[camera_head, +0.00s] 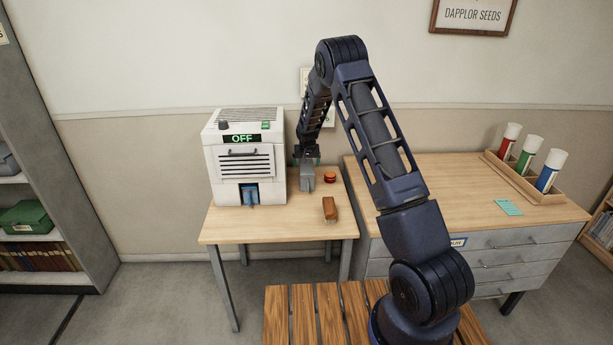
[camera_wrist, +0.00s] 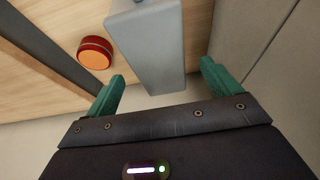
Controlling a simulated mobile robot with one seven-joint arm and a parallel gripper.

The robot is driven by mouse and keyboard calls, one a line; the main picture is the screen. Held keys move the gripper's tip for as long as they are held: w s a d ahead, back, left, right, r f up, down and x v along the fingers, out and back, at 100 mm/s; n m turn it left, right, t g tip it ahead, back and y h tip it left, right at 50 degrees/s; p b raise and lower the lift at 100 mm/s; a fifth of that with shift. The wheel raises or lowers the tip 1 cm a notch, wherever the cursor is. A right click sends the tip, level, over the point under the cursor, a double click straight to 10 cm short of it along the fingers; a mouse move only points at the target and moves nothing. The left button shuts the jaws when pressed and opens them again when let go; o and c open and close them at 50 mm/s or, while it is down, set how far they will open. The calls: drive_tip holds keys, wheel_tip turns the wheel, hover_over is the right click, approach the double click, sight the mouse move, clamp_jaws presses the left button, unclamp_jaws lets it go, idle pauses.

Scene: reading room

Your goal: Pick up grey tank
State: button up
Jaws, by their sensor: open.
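The grey tank (camera_head: 307,180) stands on the small wooden table, just right of the white machine. It also shows in the wrist view (camera_wrist: 148,45) as a smooth grey block. My gripper (camera_head: 306,160) is over the tank, pointing down. In the wrist view its two green fingers (camera_wrist: 163,76) are open, one on each side of the tank's near end. Gaps show between the fingers and the tank in that view. How far down the fingers reach along the tank is hard to tell.
A red-orange round object (camera_head: 330,176) sits close right of the tank, and a brown block-shaped object (camera_head: 329,208) lies in front. The white machine (camera_head: 228,165), reading OFF, stands close left. The table's front left (camera_head: 235,228) is clear. A drawer cabinet (camera_head: 440,180) adjoins at right.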

sight(307, 166)
drive_tip(key=shift+x, duration=2)
drive_tip(key=shift+s+d+f, duration=0.1)
drive_tip(key=shift+f, duration=0.2)
drive_tip(key=c, duration=1.1)
drive_tip(key=shift+c, duration=0.2)
